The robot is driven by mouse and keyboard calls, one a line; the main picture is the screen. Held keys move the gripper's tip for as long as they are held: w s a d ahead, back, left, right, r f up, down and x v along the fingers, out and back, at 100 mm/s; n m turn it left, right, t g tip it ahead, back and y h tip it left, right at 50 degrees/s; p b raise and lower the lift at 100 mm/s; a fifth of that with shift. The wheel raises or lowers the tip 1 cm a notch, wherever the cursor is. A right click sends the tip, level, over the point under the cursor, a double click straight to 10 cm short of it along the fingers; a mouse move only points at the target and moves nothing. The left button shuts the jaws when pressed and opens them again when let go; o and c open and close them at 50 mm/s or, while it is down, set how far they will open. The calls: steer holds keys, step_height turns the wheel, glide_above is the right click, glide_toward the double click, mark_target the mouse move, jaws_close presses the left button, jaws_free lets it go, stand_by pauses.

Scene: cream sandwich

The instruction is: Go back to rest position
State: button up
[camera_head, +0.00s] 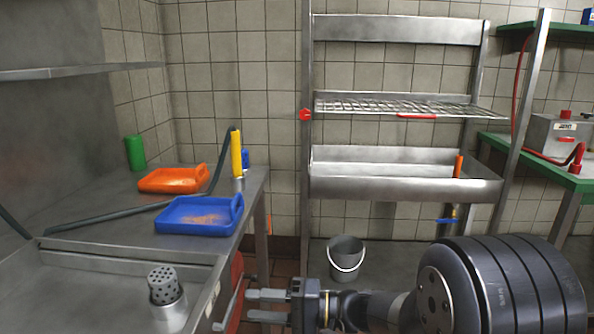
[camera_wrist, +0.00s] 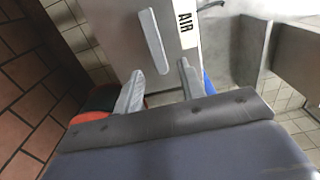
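My gripper (camera_head: 250,304) is low in the middle of the head view, its fingers pointing left. A gap shows between the two fingers. In the wrist view the fingers of my gripper (camera_wrist: 158,82) are apart, with nothing held between them. A grey bar-shaped handle (camera_wrist: 153,41) on a metal panel (camera_wrist: 120,25) marked "AIR" lies ahead of the fingertips. In the head view, a metal handle bar (camera_head: 231,303) is just left of the fingertips; whether they touch it cannot be told.
A steel counter (camera_head: 95,195) at left bears an orange tray (camera_head: 172,180) and a blue tray (camera_head: 190,222). A perforated metal cylinder (camera_head: 163,284) stands in a cup at the front left. A grey bucket (camera_head: 346,262) is on the floor below a steel sink (camera_head: 400,187).

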mark_target(234, 305)
steer(key=a, duration=0.3)
steer(key=shift+w+a, duration=0.1)
steer(key=shift+a, duration=0.15)
steer(key=shift+d+r, duration=0.1)
steer(key=shift+p, duration=0.3)
steer(key=shift+f, duration=0.2)
